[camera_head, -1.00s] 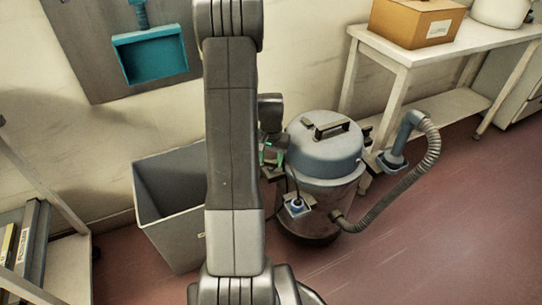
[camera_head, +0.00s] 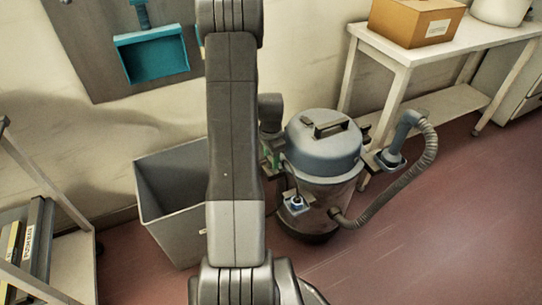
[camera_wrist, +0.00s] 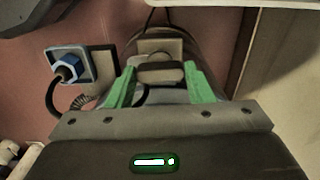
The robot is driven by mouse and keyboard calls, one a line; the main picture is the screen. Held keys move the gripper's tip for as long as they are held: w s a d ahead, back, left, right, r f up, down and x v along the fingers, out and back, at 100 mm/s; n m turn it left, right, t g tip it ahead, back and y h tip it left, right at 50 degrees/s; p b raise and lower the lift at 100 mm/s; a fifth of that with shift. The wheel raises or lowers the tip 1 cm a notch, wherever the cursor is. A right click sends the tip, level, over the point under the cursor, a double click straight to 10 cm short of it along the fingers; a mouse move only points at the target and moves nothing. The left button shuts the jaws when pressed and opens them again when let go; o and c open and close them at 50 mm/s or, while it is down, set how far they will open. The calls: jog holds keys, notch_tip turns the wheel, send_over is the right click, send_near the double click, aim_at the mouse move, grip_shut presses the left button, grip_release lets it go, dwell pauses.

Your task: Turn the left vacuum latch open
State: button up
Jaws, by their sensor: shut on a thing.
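The vacuum (camera_head: 322,150) is a canister with a blue-grey lid and a dark top handle, upright on the floor. My gripper (camera_head: 271,156) is at the left side of its lid, partly hidden behind my arm. In the wrist view, the green fingers of my gripper (camera_wrist: 160,74) stand on both sides of the left vacuum latch (camera_wrist: 162,73), a dark rounded bar in front of a beige plate. The gripper is shut on this latch. The latch is too small and covered to make out in the head view.
A blue plug fitting (camera_wrist: 67,66) with a dark cord sits beside the latch; it also shows on the vacuum's front (camera_head: 296,204). A ribbed hose (camera_head: 425,165) curves at the right. A grey bin (camera_head: 172,215) stands left, a white table (camera_head: 400,52) behind. The front right floor is clear.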

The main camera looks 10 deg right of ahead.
aim_at(271, 159)
jog(key=shift+m, duration=0.4)
jog(key=o, duration=1)
notch_tip(271, 159, up, 14)
jog(key=p, duration=0.3)
jog(key=shift+p, duration=0.3)
jog(key=shift+f, duration=0.15)
notch_tip(271, 159, down, 14)
jog(key=b, duration=0.3)
jog(key=shift+b, duration=0.3)
jog(key=shift+r, duration=0.2)
